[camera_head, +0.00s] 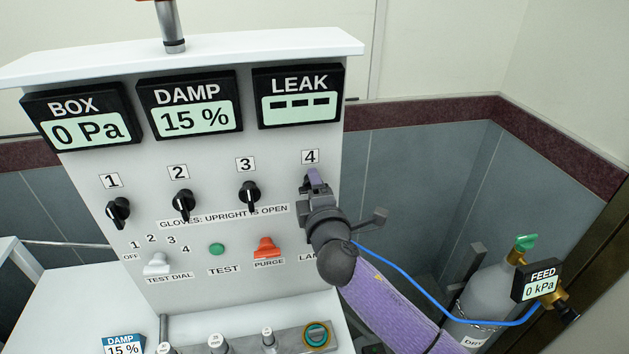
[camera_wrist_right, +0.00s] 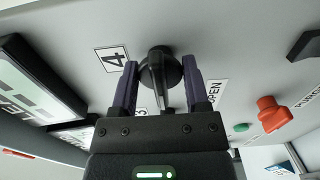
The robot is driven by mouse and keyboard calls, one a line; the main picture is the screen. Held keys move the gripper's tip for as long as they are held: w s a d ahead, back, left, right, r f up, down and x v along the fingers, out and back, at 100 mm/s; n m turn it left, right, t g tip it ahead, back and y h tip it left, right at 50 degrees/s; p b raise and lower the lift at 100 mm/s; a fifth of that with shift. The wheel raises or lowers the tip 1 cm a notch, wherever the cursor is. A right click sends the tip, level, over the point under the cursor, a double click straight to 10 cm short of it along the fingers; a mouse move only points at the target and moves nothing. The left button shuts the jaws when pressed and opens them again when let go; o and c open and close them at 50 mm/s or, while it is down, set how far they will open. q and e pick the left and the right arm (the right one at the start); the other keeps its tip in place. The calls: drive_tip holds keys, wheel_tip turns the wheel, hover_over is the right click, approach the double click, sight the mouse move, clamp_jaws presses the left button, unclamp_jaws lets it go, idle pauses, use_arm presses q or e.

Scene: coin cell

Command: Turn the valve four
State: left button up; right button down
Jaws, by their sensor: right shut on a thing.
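Valve four is a round black knob (camera_wrist_right: 160,62) with a raised handle bar, beside the label "4" (camera_wrist_right: 111,59) in the right wrist view. In the head view it is hidden behind my right gripper (camera_head: 315,182), just under the label "4" (camera_head: 310,157). My right gripper's purple fingers stand on both sides of the knob, and the gripper is shut on it. The handle bar points back toward the palm in the wrist view. My left gripper is not in view.
Black knobs for valve one (camera_head: 118,212), valve two (camera_head: 184,205) and valve three (camera_head: 250,195) sit left on the panel. Below are a green test button (camera_head: 217,249) and an orange purge switch (camera_head: 267,248). A gas cylinder (camera_head: 490,300) stands at right with a blue hose (camera_head: 420,287).

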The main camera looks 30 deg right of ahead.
drive_tip(key=shift+c, duration=0.4)
unclamp_jaws()
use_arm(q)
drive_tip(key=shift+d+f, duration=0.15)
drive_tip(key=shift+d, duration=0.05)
use_arm(e)
drive_tip(key=v, duration=1)
drive_tip(key=shift+f, duration=0.1)
